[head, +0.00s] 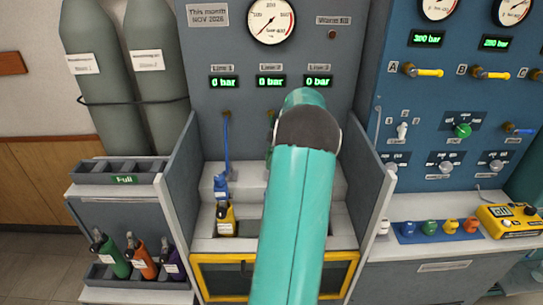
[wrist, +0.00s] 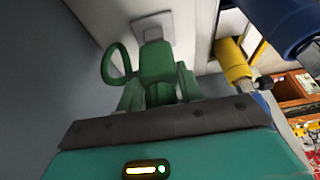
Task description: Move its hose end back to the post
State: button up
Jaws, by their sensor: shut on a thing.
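In the wrist view a green fitting (wrist: 157,62) with a ring-shaped loop on its left sits between the fingers of my gripper (wrist: 160,92). My gripper is shut on it. A pale plate shows just beyond it. I cannot tell which part of the fitting is the hose end. In the head view my teal arm hides the gripper and most of the fitting. A post (head: 226,113) on the grey panel has a blue hose (head: 226,145) hanging from it. Another post (head: 269,113) shows beside the arm, partly hidden below.
Grey side walls (head: 184,175) bound the bay. Gas bottles (head: 113,255) stand at the left; a blue panel (head: 450,110) with valves is at the right.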

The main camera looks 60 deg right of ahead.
jog(key=shift+f, duration=0.3)
jog(key=o, duration=1.2)
jog(key=shift+o, duration=0.2)
jog(key=v, duration=1.3)
jog(key=shift+r, duration=0.35)
jog(key=shift+s+d, duration=0.1)
jog(key=shift+s, duration=0.05)
